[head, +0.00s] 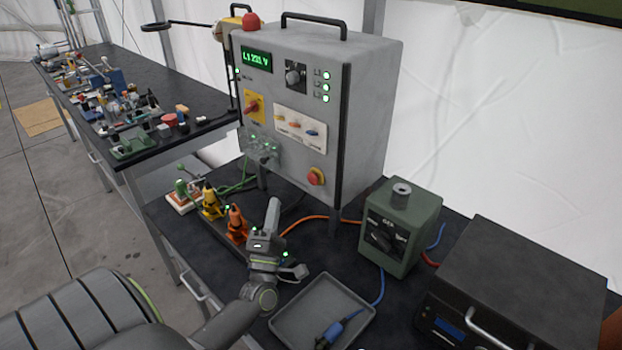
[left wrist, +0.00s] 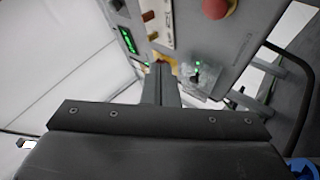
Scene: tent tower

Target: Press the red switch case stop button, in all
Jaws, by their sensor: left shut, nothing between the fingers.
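The switch case (head: 310,90) is a tall grey cabinet standing on the dark bench. Its red mushroom stop button (head: 316,176) sits low on the right of the front panel, on a yellow ring. The button also shows at the top edge of the left wrist view (left wrist: 215,8), right of the fingers and partly cut off. My left gripper (head: 273,203) is in front of the panel, left of and below the button, apart from it. In the left wrist view its fingers (left wrist: 160,72) are shut and empty, overlapping a yellow patch of the panel. My right gripper is not in view.
Orange and yellow clamp-like pieces (head: 236,222) stand left of my left gripper. A green device (head: 400,225) stands right of the case, and a grey tray (head: 290,325) lies in front. A dark box (head: 530,270) is at the right. A cluttered bench (head: 190,95) is behind left.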

